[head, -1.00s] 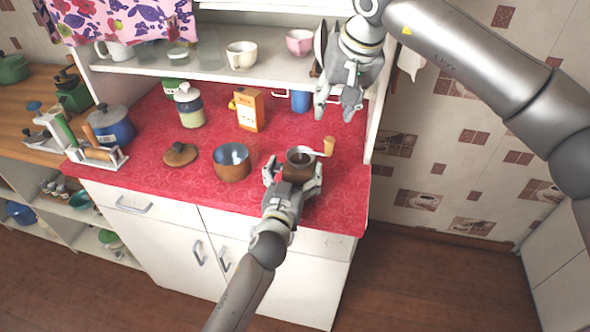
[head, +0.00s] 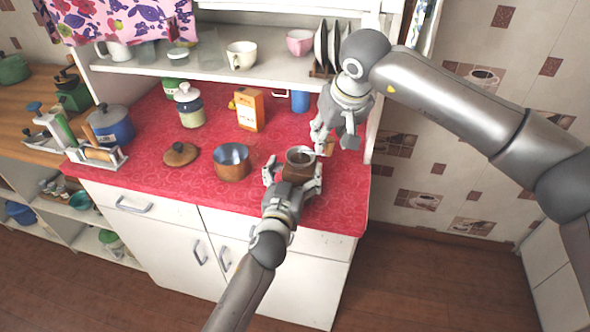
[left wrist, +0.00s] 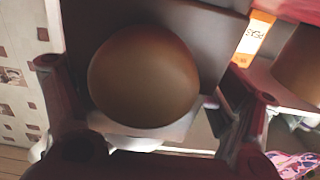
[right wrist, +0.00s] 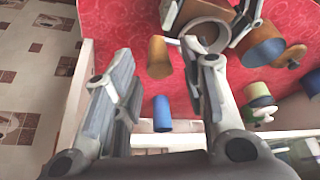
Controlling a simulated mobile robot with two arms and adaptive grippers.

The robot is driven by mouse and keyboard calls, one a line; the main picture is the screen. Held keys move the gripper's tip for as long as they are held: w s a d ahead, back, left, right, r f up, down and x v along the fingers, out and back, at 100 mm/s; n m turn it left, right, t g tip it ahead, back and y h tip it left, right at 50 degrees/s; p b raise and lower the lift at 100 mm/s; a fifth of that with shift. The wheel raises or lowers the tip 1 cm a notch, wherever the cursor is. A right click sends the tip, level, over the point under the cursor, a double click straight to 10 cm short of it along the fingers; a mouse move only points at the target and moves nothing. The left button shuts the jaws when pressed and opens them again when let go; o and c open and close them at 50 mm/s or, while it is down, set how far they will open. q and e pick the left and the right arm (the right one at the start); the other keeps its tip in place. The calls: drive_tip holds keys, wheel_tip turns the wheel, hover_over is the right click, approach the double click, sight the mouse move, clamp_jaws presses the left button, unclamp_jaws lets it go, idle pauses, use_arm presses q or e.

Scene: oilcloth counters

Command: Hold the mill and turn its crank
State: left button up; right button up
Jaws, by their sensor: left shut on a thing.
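The mill (head: 299,157) stands at the counter's front right, with a round open top and a brown body. My left gripper (head: 294,172) is shut around its body from the front. In the left wrist view a round brown part (left wrist: 143,75), close to the camera, lies between the fingers. My right gripper (head: 334,143) is open and empty, just right of the mill at the crank's end. In the right wrist view the crank's wooden knob (right wrist: 158,57) is beyond the fingertips, apart from them. The head view mostly hides the knob behind the right gripper.
A copper-coloured pot (head: 232,170) stands left of the mill, with a wooden lid (head: 180,154) further left. An orange box (head: 249,110), a jar (head: 189,106) and a blue cup (head: 300,101) stand behind. Plates stand in a rack (head: 325,68) on the shelf above.

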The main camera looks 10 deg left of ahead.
drive_tip(key=shift+f, duration=0.7)
drive_tip(key=c, duration=0.7)
drive_tip(key=shift+s+a, duration=0.1)
drive_tip(key=shift+s, duration=0.45)
drive_tip(key=s+a, duration=0.5)
drive_tip(key=a, duration=0.1)
drive_tip(key=shift+w+a, duration=3)
drive_tip(key=shift+a, duration=0.15)
